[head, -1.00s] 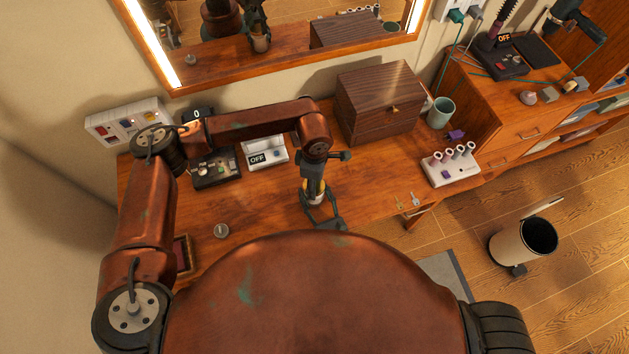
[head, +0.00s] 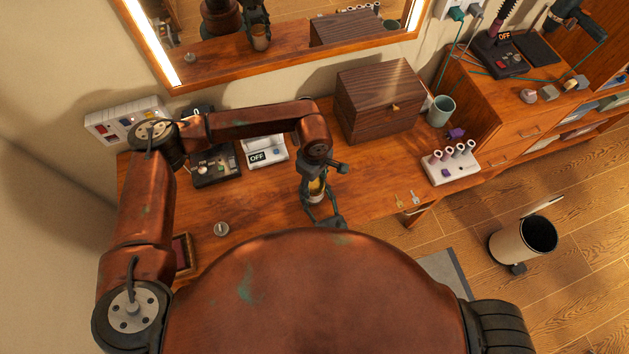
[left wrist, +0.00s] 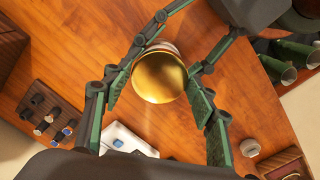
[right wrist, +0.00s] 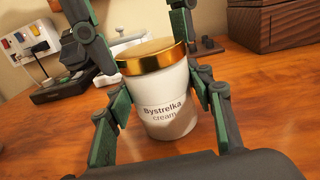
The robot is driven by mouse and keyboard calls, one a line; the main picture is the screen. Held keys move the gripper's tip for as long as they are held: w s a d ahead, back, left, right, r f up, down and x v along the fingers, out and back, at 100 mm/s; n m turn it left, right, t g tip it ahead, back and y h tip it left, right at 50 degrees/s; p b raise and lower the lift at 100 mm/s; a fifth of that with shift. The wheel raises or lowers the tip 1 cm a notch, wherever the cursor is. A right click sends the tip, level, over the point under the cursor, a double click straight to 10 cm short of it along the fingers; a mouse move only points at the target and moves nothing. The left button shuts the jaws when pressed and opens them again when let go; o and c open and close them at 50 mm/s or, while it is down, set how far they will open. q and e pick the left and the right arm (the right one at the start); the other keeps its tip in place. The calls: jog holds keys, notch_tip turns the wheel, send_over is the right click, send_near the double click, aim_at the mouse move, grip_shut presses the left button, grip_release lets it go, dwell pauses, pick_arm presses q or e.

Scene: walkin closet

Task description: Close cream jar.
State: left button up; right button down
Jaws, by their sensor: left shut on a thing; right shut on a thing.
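The white cream jar (right wrist: 167,108), labelled "Bystrelka cream", stands upright above or on the wooden table; I cannot tell if its base touches. Its gold lid (right wrist: 147,55) sits on the jar's mouth, looking slightly tilted in the right wrist view. The left wrist view shows the lid (left wrist: 159,77) from above, with a little white jar behind it. My left gripper (left wrist: 160,98) reaches down from above, its fingers on either side of the lid. My right gripper (right wrist: 160,92) is shut on the jar's body from the side. In the head view, grippers mostly hide the jar.
A dark wooden box (head: 378,105) stands behind the jar on the table (head: 265,205). A switch device (head: 266,151) and a black panel (head: 214,168) lie left. A small metal knob (head: 221,229) is nearby.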

pick_arm(q)
jog(key=m, duration=0.4)
jog(key=shift+a, duration=0.1)
jog(key=m, duration=1.7)
jog(key=shift+m, duration=0.4)
jog(key=o, duration=0.9)
jog(key=shift+a, duration=0.1)
jog(key=shift+o, duration=0.2)
jog(key=shift+r, duration=0.1)
